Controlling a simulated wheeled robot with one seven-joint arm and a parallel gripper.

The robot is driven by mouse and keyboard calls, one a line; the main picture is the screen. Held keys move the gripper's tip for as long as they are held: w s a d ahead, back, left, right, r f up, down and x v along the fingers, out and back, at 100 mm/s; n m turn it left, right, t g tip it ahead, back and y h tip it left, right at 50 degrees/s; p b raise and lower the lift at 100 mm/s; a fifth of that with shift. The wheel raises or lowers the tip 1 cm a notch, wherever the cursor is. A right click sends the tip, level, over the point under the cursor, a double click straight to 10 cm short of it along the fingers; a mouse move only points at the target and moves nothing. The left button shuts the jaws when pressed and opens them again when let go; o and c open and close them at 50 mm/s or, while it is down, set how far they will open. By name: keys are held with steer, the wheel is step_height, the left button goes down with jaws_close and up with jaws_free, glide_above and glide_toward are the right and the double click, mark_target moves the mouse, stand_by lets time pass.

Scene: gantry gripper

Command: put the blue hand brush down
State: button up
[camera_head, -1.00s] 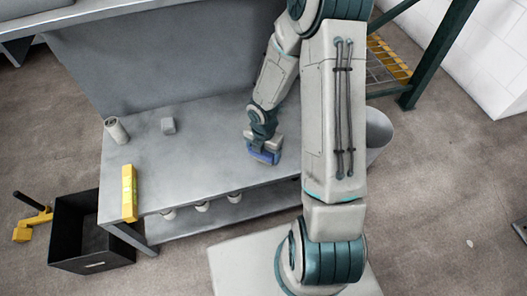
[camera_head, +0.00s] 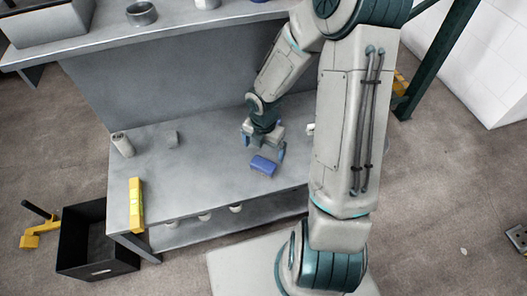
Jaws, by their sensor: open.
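The blue hand brush (camera_head: 263,166) lies on the grey workbench (camera_head: 190,188), near its front edge and right of the middle. My gripper (camera_head: 265,147) is open and empty just behind and above the brush, with its two blue-tipped fingers apart. The fingers look clear of the brush, though the right fingertip is close to it in the picture. The underside of the brush is hidden.
A yellow spirit level (camera_head: 136,205) lies at the bench's left edge. A black crate (camera_head: 85,258) is on the floor. The bench's middle is clear.

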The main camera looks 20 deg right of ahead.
steer(key=s+r+m, duration=0.7)
steer(key=r+m, duration=0.3)
steer(key=m, duration=0.3)
steer(key=s+r+m+t, duration=0.1)
steer(key=s+r+m, duration=0.5)
steer(key=r+m, duration=0.5)
steer(key=m, duration=0.3)
steer(key=shift+s+d+r+t, duration=0.15)
steer(key=shift+s+r+t, duration=0.15)
steer(key=shift+s, duration=0.1)
